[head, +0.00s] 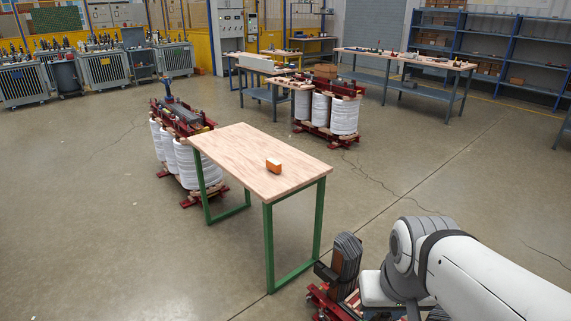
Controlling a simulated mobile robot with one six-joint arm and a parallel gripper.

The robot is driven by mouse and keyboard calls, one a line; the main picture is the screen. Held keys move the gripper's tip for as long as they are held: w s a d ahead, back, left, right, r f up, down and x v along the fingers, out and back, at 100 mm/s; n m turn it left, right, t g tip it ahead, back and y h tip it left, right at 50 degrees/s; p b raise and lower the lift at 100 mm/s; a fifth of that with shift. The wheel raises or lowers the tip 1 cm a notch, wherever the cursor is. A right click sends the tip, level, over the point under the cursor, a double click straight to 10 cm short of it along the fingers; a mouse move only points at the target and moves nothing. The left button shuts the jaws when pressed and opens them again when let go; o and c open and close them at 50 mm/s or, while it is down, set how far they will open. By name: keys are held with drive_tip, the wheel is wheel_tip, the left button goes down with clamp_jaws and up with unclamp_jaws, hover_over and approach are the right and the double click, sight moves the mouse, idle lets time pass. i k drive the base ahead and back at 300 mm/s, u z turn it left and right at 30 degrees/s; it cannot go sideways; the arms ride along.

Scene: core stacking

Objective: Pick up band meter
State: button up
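My white and grey arm comes in at the lower right, well apart from the table. My gripper cannot be made out in this view.
A red-framed core with white coils (173,160) stands close behind the table's left side. Another such core (344,116) stands farther back. A dark laminated stack on a red base (346,258) is beside my arm. Workbenches (401,58) stand at the back. Open floor lies at left.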

sight(274, 166)
drive_tip(key=u, duration=1.55)
drive_tip(key=i, duration=4)
drive_tip(key=z, duration=2.45)
